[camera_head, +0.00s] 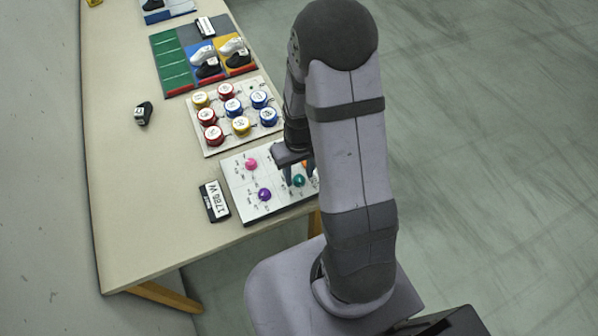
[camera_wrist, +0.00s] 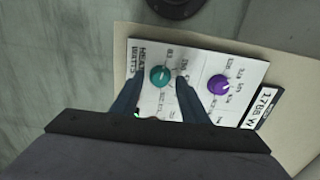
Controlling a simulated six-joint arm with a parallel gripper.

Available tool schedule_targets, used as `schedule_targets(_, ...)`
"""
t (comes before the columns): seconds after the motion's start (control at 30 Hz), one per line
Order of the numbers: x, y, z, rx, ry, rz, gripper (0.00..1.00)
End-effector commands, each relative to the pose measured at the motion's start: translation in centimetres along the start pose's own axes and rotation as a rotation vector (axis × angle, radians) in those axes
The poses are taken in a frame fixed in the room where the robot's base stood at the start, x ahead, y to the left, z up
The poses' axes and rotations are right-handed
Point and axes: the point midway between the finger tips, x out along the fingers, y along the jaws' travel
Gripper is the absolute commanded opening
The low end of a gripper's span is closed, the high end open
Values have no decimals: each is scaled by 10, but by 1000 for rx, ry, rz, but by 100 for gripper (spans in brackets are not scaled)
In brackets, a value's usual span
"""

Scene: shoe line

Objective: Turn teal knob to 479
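The teal knob (camera_head: 299,181) sits on a white knob panel (camera_head: 232,184) near the table's front edge. It also shows in the wrist view (camera_wrist: 160,76), with printed numbers around it that are too small to read surely. My gripper (camera_head: 293,180) is above the panel, pointing down at the teal knob. In the wrist view its two fingers (camera_wrist: 157,92) are spread apart, with the teal knob showing between and beyond the tips. I cannot tell whether the fingers touch it. A black display (camera_head: 214,201) beside the panel reads about 1780 W; it also shows in the wrist view (camera_wrist: 267,105).
A pink knob (camera_head: 251,164), a purple knob (camera_head: 264,194) and a partly hidden orange knob (camera_head: 306,163) share the panel. A board of colored round pieces (camera_head: 212,141) lies behind, then a tray with shoes (camera_head: 171,66). A small black object (camera_head: 143,113) stands at left. The table's front left is clear.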

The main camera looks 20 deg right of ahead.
Motion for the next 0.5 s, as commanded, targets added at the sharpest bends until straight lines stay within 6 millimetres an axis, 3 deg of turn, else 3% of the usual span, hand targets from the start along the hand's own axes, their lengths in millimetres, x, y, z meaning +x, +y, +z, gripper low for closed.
schedule_targets(0.03, 0, 0, 0, 0, 0, 0, 29)
schedule_targets(0.17, 0, 0, 0, 0, 0, 0, 0)
schedule_targets(0.5, 0, 0, 0, 29, 0, 0, 0)
